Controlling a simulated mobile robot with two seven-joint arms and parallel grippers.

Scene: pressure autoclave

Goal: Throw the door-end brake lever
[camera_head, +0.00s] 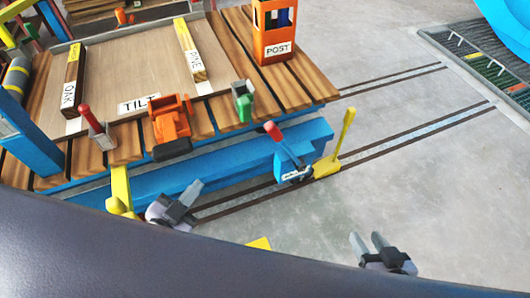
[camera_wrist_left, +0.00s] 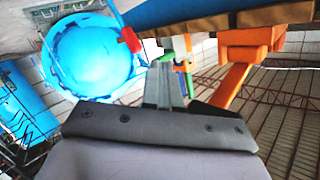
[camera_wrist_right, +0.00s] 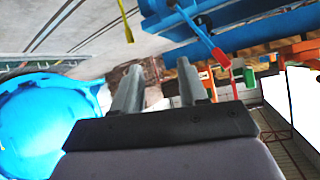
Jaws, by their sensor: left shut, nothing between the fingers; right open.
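A lever with a red knob (camera_head: 272,131) rises from a blue, labelled bracket (camera_head: 291,168) on the near side of the blue cart frame. The label is too small to read. In the right wrist view a red knob (camera_wrist_right: 221,58) on a blue arm shows beyond the fingers. My left gripper (camera_head: 190,197) is shut and empty, left of the bracket beside the blue beam. My right gripper (camera_head: 368,243) is open and empty, over the floor to the right of and nearer than the bracket. Neither gripper touches the lever.
A yellow lever (camera_head: 345,132) stands on a yellow block right of the bracket, by the floor rails (camera_head: 420,127). The wooden deck (camera_head: 110,157) carries an orange clamp (camera_head: 170,120), a green piece (camera_head: 243,100), another red-knobbed lever (camera_head: 93,122) and an orange post (camera_head: 273,28).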

